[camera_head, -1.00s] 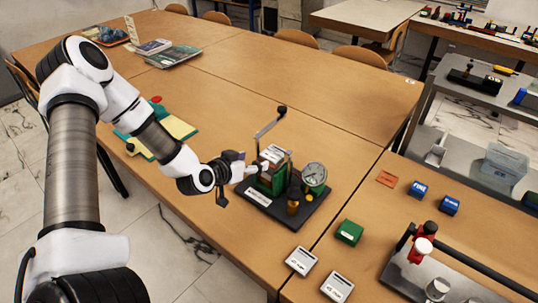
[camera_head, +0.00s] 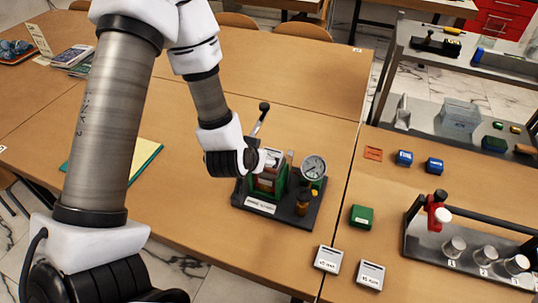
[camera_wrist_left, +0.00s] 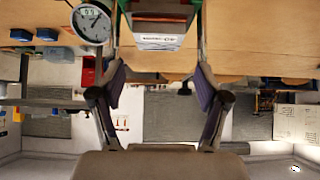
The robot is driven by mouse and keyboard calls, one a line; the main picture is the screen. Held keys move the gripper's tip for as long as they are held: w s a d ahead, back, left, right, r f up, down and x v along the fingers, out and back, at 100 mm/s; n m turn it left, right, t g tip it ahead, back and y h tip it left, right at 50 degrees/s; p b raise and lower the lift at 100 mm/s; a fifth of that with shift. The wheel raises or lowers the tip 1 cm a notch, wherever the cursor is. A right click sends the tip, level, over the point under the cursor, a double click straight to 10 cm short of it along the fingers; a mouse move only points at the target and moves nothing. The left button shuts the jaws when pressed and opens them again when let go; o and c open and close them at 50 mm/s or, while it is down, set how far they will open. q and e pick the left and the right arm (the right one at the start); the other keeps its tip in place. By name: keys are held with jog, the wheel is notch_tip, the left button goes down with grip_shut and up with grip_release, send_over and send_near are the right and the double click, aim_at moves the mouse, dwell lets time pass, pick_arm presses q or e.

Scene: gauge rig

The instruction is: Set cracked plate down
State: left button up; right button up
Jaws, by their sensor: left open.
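The test rig (camera_head: 272,212) stands on the table with a green frame (camera_head: 284,184), a round gauge (camera_head: 313,168) and a lever (camera_head: 259,121). A pale-topped block with red below (camera_head: 268,172) sits in the frame. My left gripper (camera_head: 258,161) is at the frame's left side, largely hidden by its own wrist. In the left wrist view its fingers (camera_wrist_left: 160,85) are apart with nothing gripped. A pale labelled face (camera_wrist_left: 158,40) and the gauge (camera_wrist_left: 92,22) show beyond the fingertips. I cannot make out a crack or a separate plate. My right gripper is not in view.
Two pale labelled tiles (camera_head: 328,259) (camera_head: 370,274) lie near the front edge. A green block (camera_head: 361,216), blue blocks (camera_head: 404,158) and an orange tag (camera_head: 373,153) lie to the right. A rack (camera_head: 470,252) holds glasses. The table behind the rig is clear.

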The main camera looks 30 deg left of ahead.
pick_arm(q)
jog(key=p+x, duration=0.1)
jog(key=x, duration=0.5)
jog(key=shift+w+a+f, duration=0.15)
jog(key=shift+w+f, duration=0.3)
jog(key=shift+d, duration=0.2)
jog(key=shift+c, duration=0.4)
jog(key=c, duration=1)
